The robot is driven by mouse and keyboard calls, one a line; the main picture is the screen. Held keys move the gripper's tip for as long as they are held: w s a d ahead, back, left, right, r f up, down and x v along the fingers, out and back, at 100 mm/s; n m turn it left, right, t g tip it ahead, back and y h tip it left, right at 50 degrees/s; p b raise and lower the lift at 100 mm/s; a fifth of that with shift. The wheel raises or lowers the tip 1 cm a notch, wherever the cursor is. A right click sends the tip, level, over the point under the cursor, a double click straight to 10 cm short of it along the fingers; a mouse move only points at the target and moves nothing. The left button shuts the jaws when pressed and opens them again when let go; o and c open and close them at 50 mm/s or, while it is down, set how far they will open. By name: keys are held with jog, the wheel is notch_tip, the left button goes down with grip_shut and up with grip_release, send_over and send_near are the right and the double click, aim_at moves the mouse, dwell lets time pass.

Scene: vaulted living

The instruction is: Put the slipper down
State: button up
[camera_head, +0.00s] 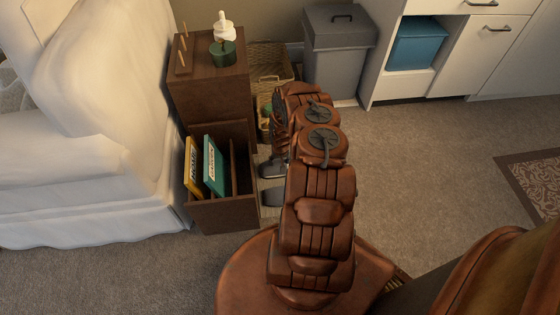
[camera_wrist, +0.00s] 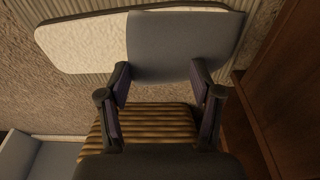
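A grey slipper with a cream insole (camera_wrist: 85,45) lies across the top of the wrist view, its grey toe part (camera_wrist: 185,45) to the right. My gripper (camera_wrist: 160,75) has its two fingers well apart, with their tips overlapping the near edge of the toe part in the picture. Nothing is visibly clamped between them. I cannot tell whether the tips touch the slipper. In the head view, two grey slipper shapes (camera_head: 272,168) (camera_head: 272,196) show low beside the wooden box, partly hidden by my arm. My gripper's fingers are not clear there.
A wooden organiser (camera_head: 225,214) with books stands left of the slippers, beside a white sofa (camera_head: 90,130). A wooden cabinet (camera_head: 210,95), a wicker basket (camera_head: 272,57) and a grey bin (camera_head: 338,65) are behind. Carpet is clear to the right (camera_head: 430,165).

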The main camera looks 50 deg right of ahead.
jog(key=o, duration=0.4)
jog(key=shift+r, duration=0.15)
jog(key=s+a+r+n+g+p, duration=0.1)
jog(key=a+r+p, duration=0.15)
jog(key=r, duration=1.35)
jog(key=s+a+r+g+p, duration=0.1)
jog(key=a+r+p, duration=0.15)
jog(key=r, duration=1.45)
jog(key=s+a+r+n, duration=0.1)
jog(key=a+r, duration=0.4)
jog(key=r, duration=0.2)
jog(key=s+a+r, duration=0.2)
jog(key=a+r, duration=0.2)
jog(key=r, duration=0.3)
jog(key=s+a+r+n+g, duration=0.1)
jog(key=s+a+r, duration=0.4)
jog(key=a+r, duration=0.15)
jog(key=s+a+r+n, duration=0.1)
jog(key=s+a+r, duration=0.35)
jog(key=a, duration=0.25)
jog(key=s+a+r+n, duration=0.1)
jog(key=s+a+r, duration=0.1)
jog(key=s+a, duration=0.3)
jog(key=s+a+r+n+g+y, duration=0.1)
jog(key=s+a, duration=0.4)
jog(key=s, duration=0.5)
notch_tip(320, 180, up, 2)
jog(key=shift+r+n, duration=0.25)
jog(key=shift+n, duration=0.45)
jog(key=shift+s, duration=0.1)
